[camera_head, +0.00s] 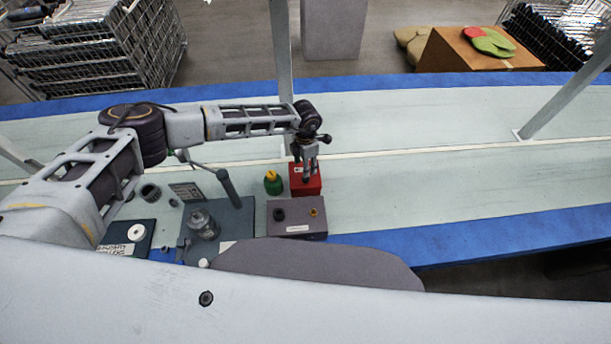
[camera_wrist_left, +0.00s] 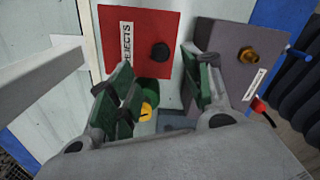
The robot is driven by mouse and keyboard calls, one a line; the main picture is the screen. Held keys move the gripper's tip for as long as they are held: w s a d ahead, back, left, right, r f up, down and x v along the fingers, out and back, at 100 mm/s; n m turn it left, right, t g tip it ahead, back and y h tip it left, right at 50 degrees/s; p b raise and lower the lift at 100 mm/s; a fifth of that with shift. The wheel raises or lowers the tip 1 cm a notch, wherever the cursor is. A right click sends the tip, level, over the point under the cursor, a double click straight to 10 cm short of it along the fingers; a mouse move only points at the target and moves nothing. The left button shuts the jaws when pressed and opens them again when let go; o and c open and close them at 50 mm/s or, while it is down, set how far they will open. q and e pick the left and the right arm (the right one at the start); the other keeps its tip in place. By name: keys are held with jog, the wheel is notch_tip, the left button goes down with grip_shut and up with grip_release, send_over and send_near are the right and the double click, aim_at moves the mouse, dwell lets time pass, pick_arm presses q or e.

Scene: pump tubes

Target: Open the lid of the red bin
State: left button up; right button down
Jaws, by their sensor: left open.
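The red bin (camera_head: 307,184) stands on the pale bench, right of the green-and-yellow item. In the left wrist view its red top (camera_wrist_left: 143,28) carries a REJECTS label and a black knob (camera_wrist_left: 160,52); the lid looks closed. My left gripper (camera_head: 307,171) points down over the bin and hides part of it. In the left wrist view the left gripper (camera_wrist_left: 158,64) is open and empty, its green-padded fingers spread either side of the knob as seen from the wrist; whether they touch the lid, I cannot tell. My right gripper is not in view.
A grey box (camera_head: 297,230) with black and yellow knobs stands close in front of the bin. A green container with a yellow top (camera_head: 272,183) is just left. A dark stand with a post (camera_head: 228,188) is further left. The bench right of the bin is clear.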

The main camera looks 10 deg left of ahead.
pick_arm(q)
jog(key=shift+f, duration=4.1)
grip_shut()
